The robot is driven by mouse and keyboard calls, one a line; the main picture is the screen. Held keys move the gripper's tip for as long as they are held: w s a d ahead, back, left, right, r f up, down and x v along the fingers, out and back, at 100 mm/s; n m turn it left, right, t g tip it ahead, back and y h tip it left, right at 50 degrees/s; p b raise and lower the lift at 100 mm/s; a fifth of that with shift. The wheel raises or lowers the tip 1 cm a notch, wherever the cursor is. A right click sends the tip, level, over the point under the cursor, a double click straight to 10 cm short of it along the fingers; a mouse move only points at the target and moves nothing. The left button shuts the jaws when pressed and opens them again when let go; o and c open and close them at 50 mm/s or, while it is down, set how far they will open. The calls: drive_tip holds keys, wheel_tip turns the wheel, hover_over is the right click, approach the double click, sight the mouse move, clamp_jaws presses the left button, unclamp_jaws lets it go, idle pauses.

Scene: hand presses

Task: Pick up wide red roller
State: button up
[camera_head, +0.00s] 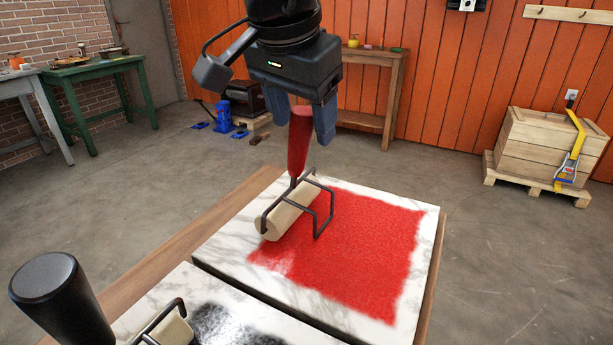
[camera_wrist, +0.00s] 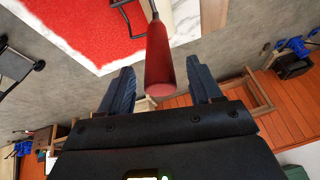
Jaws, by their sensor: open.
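The wide red roller (camera_head: 299,143) has a red handle, a dark wire frame and a pale cylinder. It rests on the white marble slab (camera_head: 216,247), at the left edge of a patch of red ink, with its handle pointing up. My gripper (camera_head: 304,118) is open, with its blue-grey fingers on either side of the upper handle. In the wrist view, the red handle (camera_wrist: 159,55) stands between the two spread fingers, with a gap on each side.
A wooden crate (camera_head: 543,146) stands on a pallet to the right. Green and grey tables are at the back left. The floor around is mostly clear.

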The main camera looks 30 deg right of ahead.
drive_tip(key=shift+x, duration=1.55)
drive_tip(key=c, duration=1)
drive_tip(key=shift+r, duration=0.1)
